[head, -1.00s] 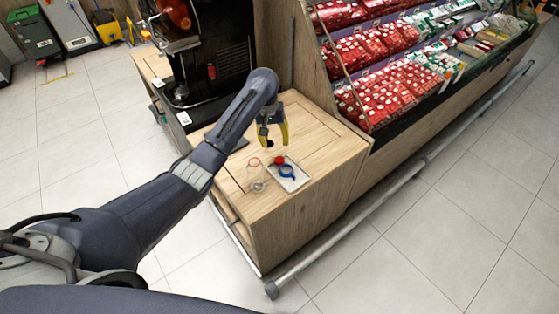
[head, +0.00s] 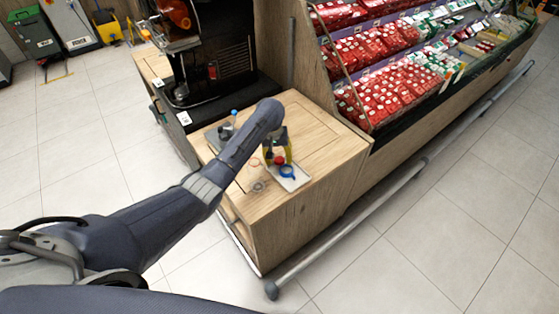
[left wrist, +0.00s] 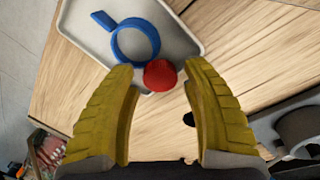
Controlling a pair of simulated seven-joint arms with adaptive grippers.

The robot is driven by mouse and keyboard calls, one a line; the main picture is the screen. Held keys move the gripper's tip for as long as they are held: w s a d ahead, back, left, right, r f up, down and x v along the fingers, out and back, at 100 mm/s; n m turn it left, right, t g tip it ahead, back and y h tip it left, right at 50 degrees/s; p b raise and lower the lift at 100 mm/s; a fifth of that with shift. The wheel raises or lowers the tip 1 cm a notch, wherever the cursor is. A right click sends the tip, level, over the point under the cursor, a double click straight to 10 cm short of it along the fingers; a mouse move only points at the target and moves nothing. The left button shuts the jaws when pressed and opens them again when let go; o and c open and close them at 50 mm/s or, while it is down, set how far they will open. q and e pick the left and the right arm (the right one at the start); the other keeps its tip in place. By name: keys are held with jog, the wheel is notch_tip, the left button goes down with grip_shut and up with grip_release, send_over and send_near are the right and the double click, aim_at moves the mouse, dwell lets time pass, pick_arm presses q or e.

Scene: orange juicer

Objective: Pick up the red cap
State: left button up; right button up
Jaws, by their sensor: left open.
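The red cap (left wrist: 160,75) lies at the edge of a white tray (left wrist: 186,18), beside a blue ring with a tab (left wrist: 135,42). In the left wrist view the cap sits between and just beyond the tips of my left gripper (left wrist: 153,78), whose yellow fingers are open and empty. In the head view the left gripper (head: 278,153) is over the wooden counter at the tray, and the red cap (head: 280,160) shows by its fingertips. The blue ring (head: 287,171) is just below it. The right gripper is not in view.
A black juicer machine (head: 215,60) stands behind. A display with red packages (head: 380,95) is to the right. Bare counter (head: 325,140) lies right of the gripper.

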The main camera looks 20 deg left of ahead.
pick_arm(q)
jog(key=shift+d+f, duration=0.1)
jog(key=shift+f, duration=0.35)
jog(key=c, duration=0.6)
jog(key=shift+c, duration=0.4)
jog(key=shift+r, duration=0.2)
